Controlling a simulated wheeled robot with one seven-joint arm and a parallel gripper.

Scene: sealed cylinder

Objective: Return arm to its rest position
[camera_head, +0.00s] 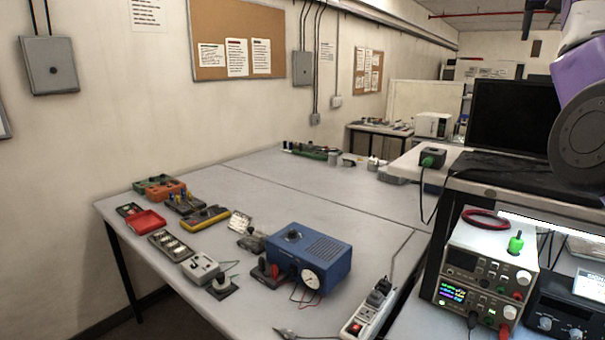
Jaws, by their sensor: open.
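Part of my arm (580,85) shows at the upper right edge, with purple and white links and a large dark grey round joint. It hangs in front of the right side of the black monitor. My gripper is outside the picture, so its place and anything near it cannot be seen.
A long grey table (335,205) carries a blue box with a gauge (309,257), a power strip (368,308) and several small devices. At right stand a monitor (512,117), stacked power supplies (487,265) and a green-topped item (515,243). The table's middle is clear.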

